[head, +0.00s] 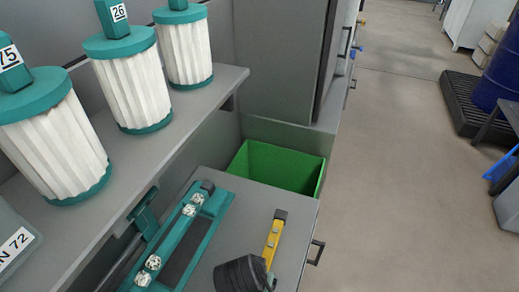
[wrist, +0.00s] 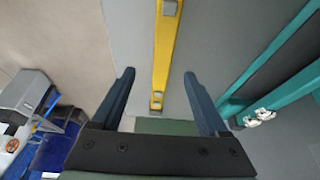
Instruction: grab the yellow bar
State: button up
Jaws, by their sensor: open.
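The yellow bar (head: 273,240) lies on the grey cabinet top (head: 228,232) in the head view, with a dark block at its far end. In the wrist view the yellow bar (wrist: 165,55) runs from the top edge down to a small grey end piece. My gripper (wrist: 159,74) is open in the wrist view, with dark fingers on either side of the bar. Clear gaps separate the bar from both fingers, so neither touches it. A dark ribbed shape (head: 241,274) hides the bar's near end in the head view; I cannot tell what it is.
A teal fixture (head: 172,237) with several white knobs lies left of the bar. A green bin (head: 280,166) stands beyond the cabinet. Several white pleated filters (head: 130,85) stand on a grey shelf (head: 186,104). The floor (head: 400,170) at the right is largely open.

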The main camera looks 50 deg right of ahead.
jog(key=shift+w+x, duration=0.2)
jog(key=shift+x, duration=3.35)
jog(key=shift+r, duration=0.1)
grip_shut()
jog(key=shift+d, duration=0.1)
